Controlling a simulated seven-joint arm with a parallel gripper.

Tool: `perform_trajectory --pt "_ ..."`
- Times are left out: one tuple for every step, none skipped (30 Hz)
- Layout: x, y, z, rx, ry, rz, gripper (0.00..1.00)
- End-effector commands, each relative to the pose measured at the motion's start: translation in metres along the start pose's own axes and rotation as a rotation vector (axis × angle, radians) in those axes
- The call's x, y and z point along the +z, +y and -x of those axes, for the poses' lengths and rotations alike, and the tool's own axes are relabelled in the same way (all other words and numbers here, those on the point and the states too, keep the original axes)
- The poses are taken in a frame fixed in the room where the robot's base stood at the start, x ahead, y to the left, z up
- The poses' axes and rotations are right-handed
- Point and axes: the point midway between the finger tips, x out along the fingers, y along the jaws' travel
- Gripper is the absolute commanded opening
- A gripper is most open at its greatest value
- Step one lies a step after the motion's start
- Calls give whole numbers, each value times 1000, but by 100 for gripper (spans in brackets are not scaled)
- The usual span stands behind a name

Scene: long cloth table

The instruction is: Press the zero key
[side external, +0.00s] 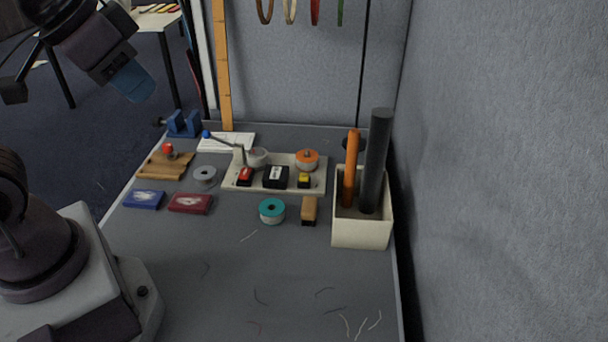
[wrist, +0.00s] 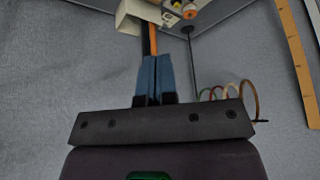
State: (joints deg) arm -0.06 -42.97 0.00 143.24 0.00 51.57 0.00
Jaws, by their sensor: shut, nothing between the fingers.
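The markings are too small to read, so I cannot tell which is the zero key. My gripper (side external: 138,93) is at the upper left, high above the table and well away from the panel. Its blue fingers (wrist: 154,62) are shut and empty in the wrist view.
A cream bin (side external: 362,234) holding an orange rod and a tall dark rod (side external: 376,160) stands right of the panel. A teal spool (side external: 272,210), a wooden-handled block (side external: 309,210) and two small boxes (side external: 190,203) lie in front. The front table area holds only wire scraps.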

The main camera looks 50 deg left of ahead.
Motion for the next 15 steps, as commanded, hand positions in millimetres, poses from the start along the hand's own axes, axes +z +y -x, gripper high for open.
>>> perform_trajectory --pt "0 -1 -1 -3 -7 5 0" --pt "1 -2 -3 -4 -15 8 0" --pt "1 -3 -6 -7 -32 12 0" --pt "2 -4 -10 -9 -49 15 0" --pt "3 -4 -14 -11 -69 19 0" --pt "3 -5 -20 -14 -99 24 0" --pt "3 -7 -24 -18 -123 27 0" --pt "3 -8 -29 -22 -149 31 0" --pt "1 -10 -37 -29 -183 33 0" --pt "0 -12 -43 -35 -204 33 0" --pt "-3 -14 -50 -41 -221 36 0" --pt "-7 -17 -59 -50 -240 44 0" --pt "-10 -19 -66 -56 -250 50 0" --pt "-14 -21 -73 -62 -258 57 0" --pt "-19 -25 -83 -71 -267 70 0"
